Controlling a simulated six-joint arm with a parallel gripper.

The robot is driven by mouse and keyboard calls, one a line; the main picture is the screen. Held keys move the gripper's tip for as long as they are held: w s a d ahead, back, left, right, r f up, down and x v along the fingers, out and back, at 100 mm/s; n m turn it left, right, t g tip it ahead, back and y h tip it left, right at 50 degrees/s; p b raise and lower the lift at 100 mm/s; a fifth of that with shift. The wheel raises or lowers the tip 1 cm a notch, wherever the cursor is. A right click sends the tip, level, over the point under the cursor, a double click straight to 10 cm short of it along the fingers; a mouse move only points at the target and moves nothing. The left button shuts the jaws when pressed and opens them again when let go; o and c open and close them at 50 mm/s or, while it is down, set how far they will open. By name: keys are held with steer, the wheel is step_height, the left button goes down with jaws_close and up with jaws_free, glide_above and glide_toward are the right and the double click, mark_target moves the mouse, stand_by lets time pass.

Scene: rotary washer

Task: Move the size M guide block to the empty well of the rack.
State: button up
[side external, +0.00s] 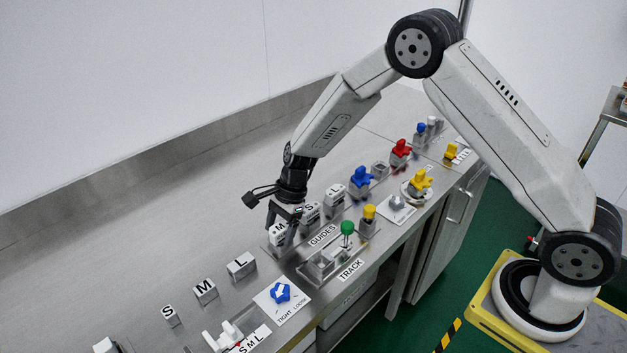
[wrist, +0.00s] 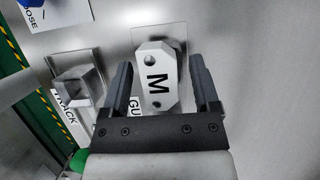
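The size M guide block (wrist: 157,78) is a pale block with a black M and holes in its face. It sits by the GUIDES label (side external: 322,235), at the near end of a row with two other lettered blocks. My gripper (side external: 285,215) is over it, pointing down. In the wrist view, the fingers (wrist: 160,92) stand on either side of the block, with a visible gap on each side. In the side view my gripper partly hides the block. A grey holder (side external: 318,263) with an open-looking pocket is by the TRACK label; which well is the rack's empty one I cannot tell.
Other S, M and L blocks (side external: 205,290) stand apart on the steel bench to the left. A green knob (side external: 347,228) rises close to my gripper. A blue piece (side external: 280,292) lies on the TIGHT/LOOSE card. Coloured knobs (side external: 401,151) line the right. The bench's back is clear.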

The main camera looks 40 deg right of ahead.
steer(key=shift+r, duration=0.15)
steer(key=v, duration=1.2)
steer(key=shift+s+d, duration=0.1)
stand_by(0.6)
steer(key=s+d+n+t+h, duration=0.1)
steer(key=s+d+n+h, duration=0.1)
steer(key=s+n, duration=0.7)
steer(key=s+d+n+t+h, duration=0.1)
steer(key=s+d+n, duration=0.3)
steer(key=s+n, duration=0.5)
steer(key=shift+s+d+r+t+h, duration=0.15)
steer(key=shift+s+r+t+h, duration=0.15)
steer(key=shift+s+h, duration=0.35)
